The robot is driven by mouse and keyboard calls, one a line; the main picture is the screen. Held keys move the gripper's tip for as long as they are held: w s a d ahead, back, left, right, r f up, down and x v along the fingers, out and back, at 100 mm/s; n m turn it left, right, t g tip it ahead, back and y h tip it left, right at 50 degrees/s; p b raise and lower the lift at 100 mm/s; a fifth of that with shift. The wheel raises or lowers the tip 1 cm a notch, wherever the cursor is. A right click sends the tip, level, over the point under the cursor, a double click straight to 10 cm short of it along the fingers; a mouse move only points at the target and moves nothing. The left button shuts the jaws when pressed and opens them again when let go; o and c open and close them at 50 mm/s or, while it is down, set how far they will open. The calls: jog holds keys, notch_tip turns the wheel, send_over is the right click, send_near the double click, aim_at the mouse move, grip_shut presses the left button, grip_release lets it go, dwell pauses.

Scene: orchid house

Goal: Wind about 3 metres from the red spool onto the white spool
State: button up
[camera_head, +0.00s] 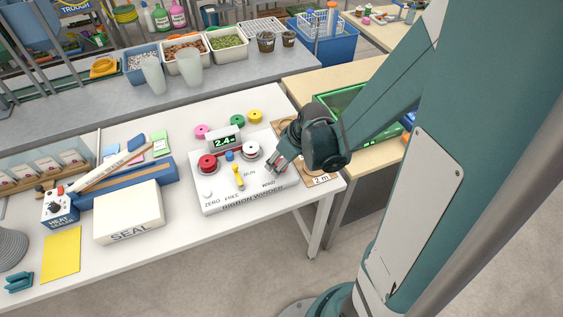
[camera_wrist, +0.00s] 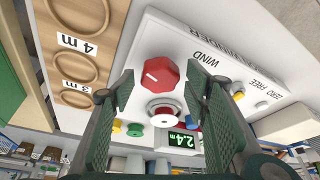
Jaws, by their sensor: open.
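The white ribbon winder (camera_head: 220,199) stands on the white bench, with its display (camera_head: 224,142) reading 2.4 m. The red spool (camera_head: 207,162) is on its left. The white spool (camera_head: 250,150), with red ribbon on it, is to the right; it also shows in the wrist view (camera_wrist: 164,110). My gripper (camera_head: 276,166) is over the winder's right part. In the wrist view, its open fingers (camera_wrist: 160,82) stand either side of the red knob (camera_wrist: 158,73) near the word WIND. I cannot tell whether they touch it. The red spool is mostly hidden there by a finger.
A yellow lever (camera_head: 238,177) stands on the winder near the word FREE. A wooden board with rings (camera_wrist: 76,68), labelled 3 m and 4 m, lies beside it. Pink, green and yellow spools (camera_head: 255,116) stand behind. A white SEAL box (camera_head: 128,213) is to the left.

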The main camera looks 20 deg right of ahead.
jog(key=c, duration=0.9)
jog(key=shift+o, duration=0.3)
jog(key=shift+s+a+m+h+b, duration=0.1)
jog(key=shift+m+h+b, duration=0.4)
jog(key=shift+m, duration=0.6)
jog(key=shift+m+h+b, duration=0.5)
jog(key=shift+m, duration=1)
jog(key=o, duration=0.8)
